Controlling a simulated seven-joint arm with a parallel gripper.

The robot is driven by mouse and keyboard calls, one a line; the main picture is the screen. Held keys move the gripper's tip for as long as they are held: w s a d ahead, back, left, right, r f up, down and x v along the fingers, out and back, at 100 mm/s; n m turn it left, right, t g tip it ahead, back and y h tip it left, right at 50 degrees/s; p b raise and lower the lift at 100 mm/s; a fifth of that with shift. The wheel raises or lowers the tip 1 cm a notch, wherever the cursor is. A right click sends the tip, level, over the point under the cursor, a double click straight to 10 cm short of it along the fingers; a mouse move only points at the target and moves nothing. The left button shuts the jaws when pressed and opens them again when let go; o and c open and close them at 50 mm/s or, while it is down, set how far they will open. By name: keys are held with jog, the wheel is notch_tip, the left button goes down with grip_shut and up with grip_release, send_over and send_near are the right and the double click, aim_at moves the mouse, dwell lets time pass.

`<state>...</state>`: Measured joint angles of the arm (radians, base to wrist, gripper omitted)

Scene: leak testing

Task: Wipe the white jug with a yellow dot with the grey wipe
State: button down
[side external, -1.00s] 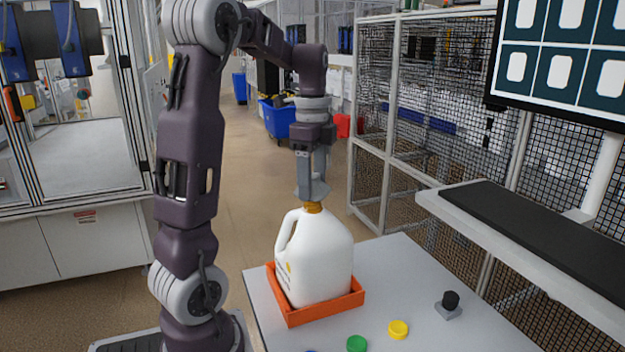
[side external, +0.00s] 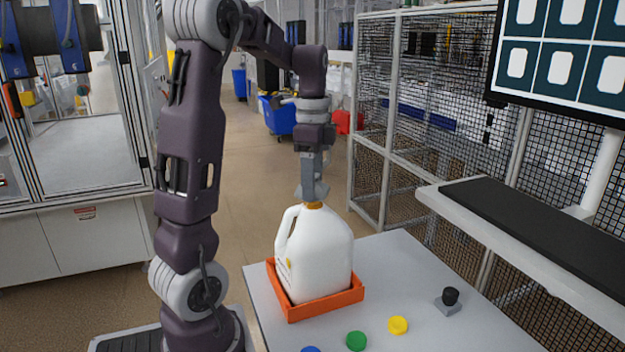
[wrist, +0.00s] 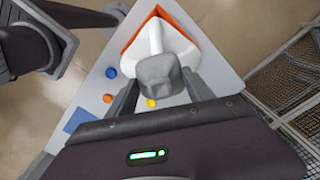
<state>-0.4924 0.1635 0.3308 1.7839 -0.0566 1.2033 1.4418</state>
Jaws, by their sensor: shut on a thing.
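The white jug (side external: 322,255) stands upright in an orange tray (side external: 325,308), its handle on the left. A small yellow mark (side external: 289,264) shows on its lower left side, and an amber cap or neck (side external: 314,206) is on top. My gripper (side external: 313,185) points down over the jug's top. It is shut on the grey wipe (wrist: 160,74), a crumpled lump that hides part of the jug (wrist: 172,40) in the wrist view. The wipe is right at the cap; I cannot tell whether they touch.
Loose caps lie on the table: green (side external: 356,341), yellow (side external: 398,325) and blue (wrist: 112,72). An orange disc (wrist: 107,98) shows in the wrist view. A small grey block with a black knob (side external: 449,300) stands at the right. A shelf (side external: 530,240) and mesh fence are beyond.

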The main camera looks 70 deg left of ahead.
jog(key=n, duration=0.5)
jog(key=m, duration=0.6)
jog(key=shift+m, duration=0.3)
jog(key=m, duration=0.7)
